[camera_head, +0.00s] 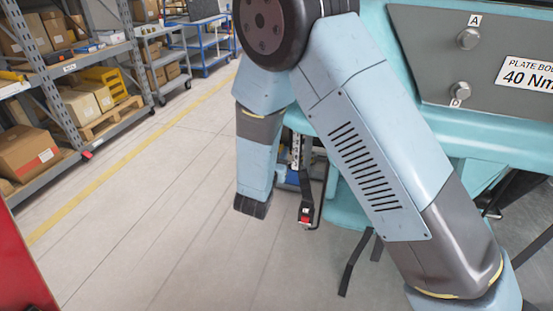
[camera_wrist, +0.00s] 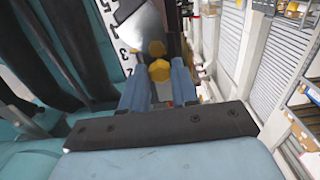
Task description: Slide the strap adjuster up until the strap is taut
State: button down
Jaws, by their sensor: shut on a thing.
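My gripper (camera_wrist: 161,78) shows two blue fingers in the wrist view, closed around a part between them, which I take to be the strap adjuster; the fingers and palm hide most of it. Two yellow hexagonal pieces (camera_wrist: 158,60) show at the fingertips, one beyond the other. A white numbered scale (camera_wrist: 122,38) stands just beyond and left of the fingers. Dark straps (camera_wrist: 62,50) run over the teal seat at left.
The teal coaster car (camera_head: 470,130) with a grey bolted plate (camera_head: 440,55) fills the right. Shelving with boxes (camera_head: 65,95) and a blue cart (camera_head: 200,45) stand at the left and back. The floor (camera_head: 150,190) left of my arm is clear.

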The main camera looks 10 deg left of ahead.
jog(key=shift+r, duration=0.3)
jog(key=c, duration=0.9)
grip_release()
jog(key=shift+o, duration=0.2)
jog(key=s+a, duration=0.1)
jog(key=s, duration=1.2)
jog(key=shift+s, duration=0.35)
jog(key=shift+f, duration=0.1)
